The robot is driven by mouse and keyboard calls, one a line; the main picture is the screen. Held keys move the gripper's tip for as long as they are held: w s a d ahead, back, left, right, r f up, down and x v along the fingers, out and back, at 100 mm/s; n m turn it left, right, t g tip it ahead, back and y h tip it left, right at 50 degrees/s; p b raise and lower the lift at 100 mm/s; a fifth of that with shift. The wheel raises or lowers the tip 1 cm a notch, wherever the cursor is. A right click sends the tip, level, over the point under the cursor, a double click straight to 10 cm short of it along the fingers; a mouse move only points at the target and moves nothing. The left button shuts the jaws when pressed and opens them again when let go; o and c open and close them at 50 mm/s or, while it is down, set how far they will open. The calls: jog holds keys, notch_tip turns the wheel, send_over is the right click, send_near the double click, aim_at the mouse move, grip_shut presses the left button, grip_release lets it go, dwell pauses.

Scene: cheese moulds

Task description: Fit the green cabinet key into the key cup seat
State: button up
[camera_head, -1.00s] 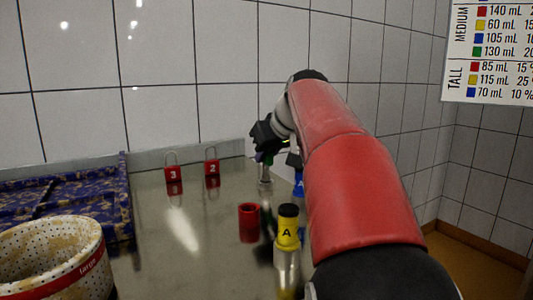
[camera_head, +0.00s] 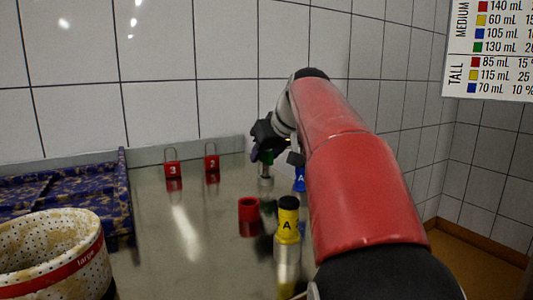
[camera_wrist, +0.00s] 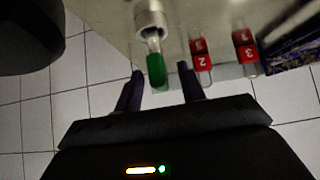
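The key has a green head (camera_wrist: 156,72) and a pale metal shank. In the wrist view its shank end meets the mouth of a small metal cylinder, which looks like the key cup seat (camera_wrist: 150,18); how deep it sits is not clear. In the head view the green head (camera_head: 267,157) is just below my gripper, above the small metal cup (camera_head: 265,172). My gripper (camera_wrist: 161,72) has its two dark fingers apart, one on each side of the green head, with gaps visible on both sides.
Red padlocks marked 3 (camera_head: 172,169) and 2 (camera_head: 212,163) stand by the wall. A red cup (camera_head: 249,207), a yellow-topped container marked A (camera_head: 288,225) and a blue piece marked A (camera_head: 299,180) stand nearby. A perforated mould (camera_head: 55,255) and a blue patterned tray (camera_head: 125,190) are left.

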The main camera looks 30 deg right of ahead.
jog(key=v, duration=0.7)
jog(key=shift+p, duration=0.4)
jog(key=shift+s+r, duration=0.15)
